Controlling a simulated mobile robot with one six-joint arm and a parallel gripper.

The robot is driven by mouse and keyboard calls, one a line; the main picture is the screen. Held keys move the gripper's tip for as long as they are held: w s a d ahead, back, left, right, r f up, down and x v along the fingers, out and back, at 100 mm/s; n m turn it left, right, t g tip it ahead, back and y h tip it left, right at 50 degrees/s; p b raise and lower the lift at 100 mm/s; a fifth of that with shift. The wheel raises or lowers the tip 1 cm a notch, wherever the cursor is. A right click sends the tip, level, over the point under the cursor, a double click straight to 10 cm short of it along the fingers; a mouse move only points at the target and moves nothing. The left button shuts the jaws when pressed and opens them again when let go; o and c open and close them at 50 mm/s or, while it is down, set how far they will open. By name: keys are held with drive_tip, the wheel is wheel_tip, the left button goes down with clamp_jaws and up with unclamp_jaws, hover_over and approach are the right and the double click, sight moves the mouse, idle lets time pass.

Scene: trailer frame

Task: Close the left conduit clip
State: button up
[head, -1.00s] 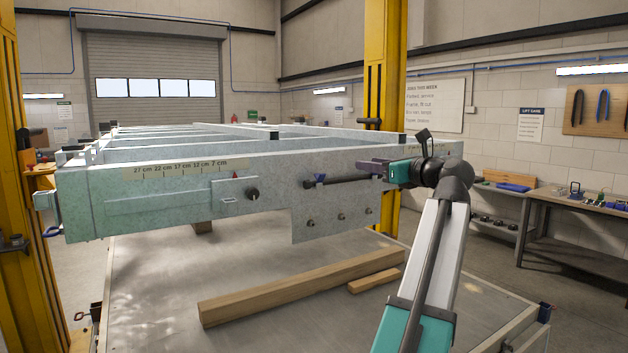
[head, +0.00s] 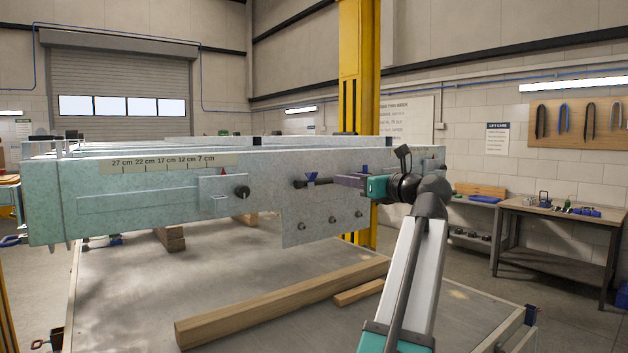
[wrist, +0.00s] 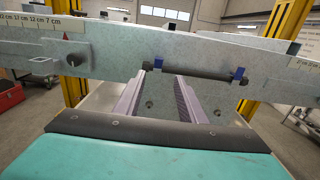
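The left conduit clip (head: 311,178) is a small blue part on the side of the grey trailer beam, at the left end of a dark conduit (head: 328,181). Its blue part stands up above the conduit. In the wrist view the left clip (wrist: 158,63) shows just beyond and between my fingertips. The right clip (wrist: 238,73) is also blue and upright, further right along the conduit (wrist: 200,72); in the head view it is partly hidden behind my gripper. My gripper (wrist: 154,78) is open, its two purple fingers apart and empty. Contact with the clip cannot be told.
A dark knob (head: 242,192) on a plate and a scale label (head: 170,163) are left of the clips. Several bolts (head: 332,220) sit below them. Timber (head: 280,302) lies on the platform below the beam. A yellow post (head: 360,90) stands behind.

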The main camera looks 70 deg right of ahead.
sight(316, 173)
drive_tip(key=shift+w, duration=0.25)
drive_tip(key=p+x, duration=0.3)
drive_tip(key=x, duration=1)
drive_tip(key=shift+w+d, duration=0.2)
drive_tip(key=shift+r, duration=0.1)
clamp_jaws()
